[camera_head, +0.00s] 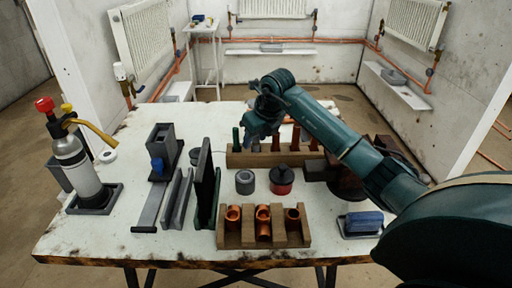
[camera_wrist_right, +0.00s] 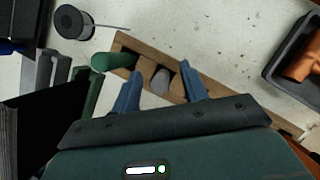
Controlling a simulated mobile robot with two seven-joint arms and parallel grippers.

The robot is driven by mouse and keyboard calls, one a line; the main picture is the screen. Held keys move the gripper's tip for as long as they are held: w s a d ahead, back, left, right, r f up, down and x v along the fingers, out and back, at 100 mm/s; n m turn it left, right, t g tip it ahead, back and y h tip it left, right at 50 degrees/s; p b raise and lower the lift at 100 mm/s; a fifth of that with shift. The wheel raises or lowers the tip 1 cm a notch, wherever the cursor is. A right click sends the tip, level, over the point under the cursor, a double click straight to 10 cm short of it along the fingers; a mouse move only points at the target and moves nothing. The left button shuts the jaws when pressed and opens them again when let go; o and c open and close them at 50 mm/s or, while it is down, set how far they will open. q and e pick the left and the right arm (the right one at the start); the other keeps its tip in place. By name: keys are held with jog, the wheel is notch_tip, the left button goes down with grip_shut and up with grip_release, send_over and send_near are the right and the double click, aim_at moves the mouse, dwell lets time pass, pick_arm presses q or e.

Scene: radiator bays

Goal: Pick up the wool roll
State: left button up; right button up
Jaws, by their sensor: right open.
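A grey, round-ended roll, which looks like the wool roll (camera_wrist_right: 160,82), stands in a slot of the wooden rack (camera_wrist_right: 135,43) in the right wrist view. My right gripper (camera_wrist_right: 163,84) is open, with its two blue fingers on either side of the roll as seen from the wrist. I cannot tell whether they touch it or how far above it they are. In the head view my right gripper (camera_head: 258,136) is over the left part of the rack (camera_head: 240,160) and largely hides the roll. My left gripper is not in view.
A green handle (camera_wrist_right: 112,61) stands in the rack close left of the roll; reddish-brown handles (camera_head: 275,141) stand to the right. In front are a grey cylinder (camera_head: 245,182), a red-and-black pot (camera_head: 282,180) and a holder (camera_head: 249,236) with copper fittings. Upright panels (camera_head: 205,185) stand left.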

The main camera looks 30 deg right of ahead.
jog(key=shift+c, duration=0.3)
grip_shut()
